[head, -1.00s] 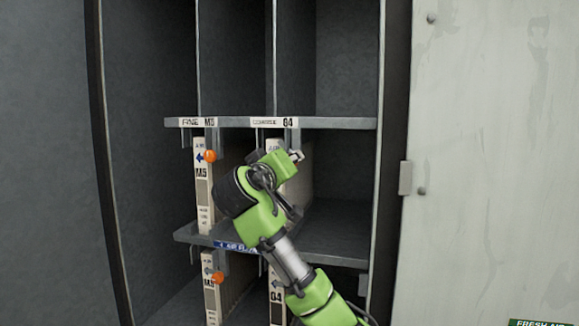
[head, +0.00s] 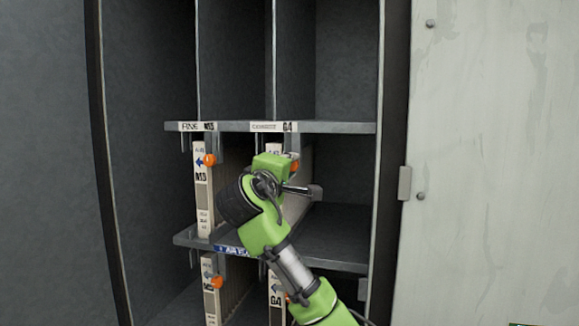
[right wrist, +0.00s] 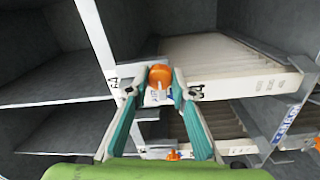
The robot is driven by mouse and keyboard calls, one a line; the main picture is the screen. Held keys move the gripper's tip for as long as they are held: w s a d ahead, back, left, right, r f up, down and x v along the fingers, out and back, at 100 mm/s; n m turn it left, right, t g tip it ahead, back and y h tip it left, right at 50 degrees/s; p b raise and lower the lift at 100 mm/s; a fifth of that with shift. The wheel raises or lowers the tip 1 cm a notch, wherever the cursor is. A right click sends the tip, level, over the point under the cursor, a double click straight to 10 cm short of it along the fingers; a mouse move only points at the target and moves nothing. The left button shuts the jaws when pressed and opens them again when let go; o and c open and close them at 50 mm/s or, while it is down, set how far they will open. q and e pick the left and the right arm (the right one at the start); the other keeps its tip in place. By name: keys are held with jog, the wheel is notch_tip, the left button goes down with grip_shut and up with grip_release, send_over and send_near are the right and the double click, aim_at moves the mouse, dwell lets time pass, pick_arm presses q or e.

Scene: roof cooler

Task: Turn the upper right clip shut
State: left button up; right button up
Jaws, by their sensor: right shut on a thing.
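The upper right clip (head: 294,166) is a small orange knob near the top of the right G4 filter (head: 276,148), below the middle shelf edge. In the right wrist view the orange clip (right wrist: 160,74) sits between the fingertips of my right gripper (right wrist: 160,85), which is shut on it. In the head view my green right arm and wrist cover much of the filter's front and hide the fingertips. The clip's exact turn is hard to read. My left gripper is not in view.
To the left is an M5 filter (head: 203,190) with its own orange clip (head: 210,160). A lower orange clip (head: 217,282) shows on the filter below. Grey shelves (head: 340,127) run above and below. A pale door (head: 490,160) stands open at right. The upper bays are empty.

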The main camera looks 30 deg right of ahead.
dwell(0.3)
jog(key=o, duration=1.1)
jog(key=shift+a, duration=0.1)
jog(key=v, duration=1.2)
jog(key=shift+f, duration=0.15)
